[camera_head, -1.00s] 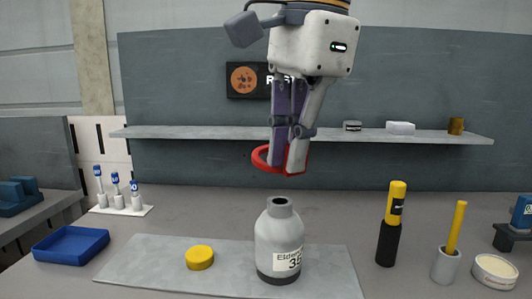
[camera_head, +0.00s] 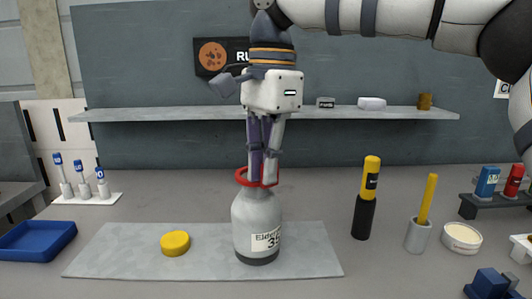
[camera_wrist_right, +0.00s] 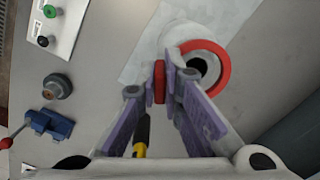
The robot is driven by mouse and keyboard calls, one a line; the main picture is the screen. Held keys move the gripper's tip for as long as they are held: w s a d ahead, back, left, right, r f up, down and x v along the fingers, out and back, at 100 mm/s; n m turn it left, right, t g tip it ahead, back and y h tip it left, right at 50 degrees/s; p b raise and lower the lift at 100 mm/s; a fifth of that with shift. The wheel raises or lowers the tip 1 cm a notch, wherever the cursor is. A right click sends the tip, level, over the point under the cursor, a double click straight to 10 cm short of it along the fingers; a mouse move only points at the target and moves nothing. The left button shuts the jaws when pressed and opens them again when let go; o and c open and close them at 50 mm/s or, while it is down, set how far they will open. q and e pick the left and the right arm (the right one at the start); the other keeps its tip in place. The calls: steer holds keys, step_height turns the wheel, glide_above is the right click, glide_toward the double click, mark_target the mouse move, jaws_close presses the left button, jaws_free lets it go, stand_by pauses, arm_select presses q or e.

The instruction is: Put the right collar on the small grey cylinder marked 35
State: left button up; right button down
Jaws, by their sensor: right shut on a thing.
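The small grey cylinder (camera_head: 256,222), labelled 35, stands upright on a grey mat (camera_head: 115,255). A red collar (camera_head: 241,177) is at the cylinder's neck, roughly level with its top. My right gripper (camera_head: 263,181) points down over the cylinder and is shut on the collar. In the right wrist view, the collar's ring (camera_wrist_right: 224,66) overlaps the cylinder's dark mouth, which sits off-centre in the ring. The fingers and collar hide the neck in the head view, so I cannot tell whether the collar rests on it. My left gripper is not in view.
A yellow cap (camera_head: 175,243) lies on the mat left of the cylinder. A blue tray (camera_head: 38,241) is at the far left. A black and yellow tool (camera_head: 367,200) and a grey pot (camera_head: 418,236) stand to the right. A shelf (camera_head: 200,115) runs along the back.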

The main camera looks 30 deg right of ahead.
steer(key=shift+f, duration=1.5)
steer(key=c, duration=1.7)
jaws_free()
steer(key=shift+o, duration=0.2)
steer(key=shift+r, duration=3)
steer(key=shift+f, duration=0.1)
